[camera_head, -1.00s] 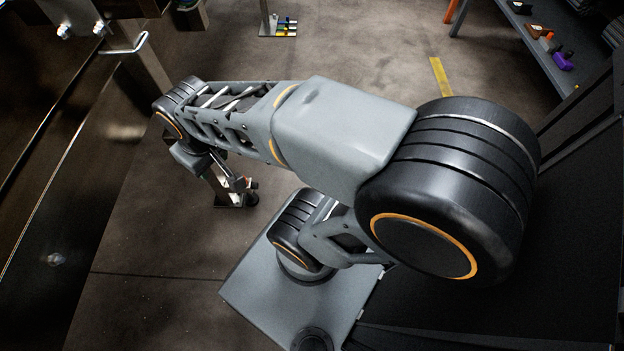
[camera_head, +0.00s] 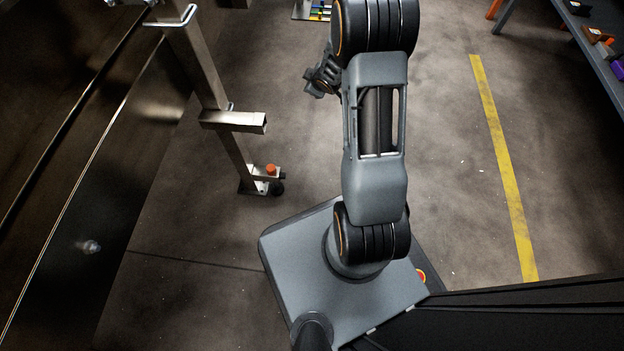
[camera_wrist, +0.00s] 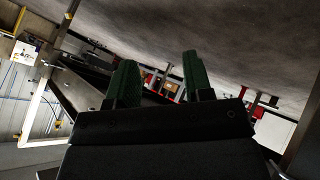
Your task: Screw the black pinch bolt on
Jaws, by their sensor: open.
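My gripper (camera_wrist: 156,64) is open in the wrist view, with its two green-padded fingers apart and nothing between them. In the head view my gripper (camera_head: 318,84) is small and partly hidden by my arm, in the air to the right of the conveyor frame. The conveyor frame (camera_head: 205,75) shows a metal leg with a square crossbar stub (camera_head: 235,121) and a foot with a caster and an orange knob (camera_head: 271,170). I cannot make out the black pinch bolt in either view.
A dark shiny conveyor side panel (camera_head: 80,240) fills the left, with a bright bolt head (camera_head: 91,247) on it. A bent metal handle (camera_head: 174,18) is near the top. A shelf (camera_head: 597,60) with small coloured things stands top right. The floor around the yellow stripe (camera_head: 503,165) is clear.

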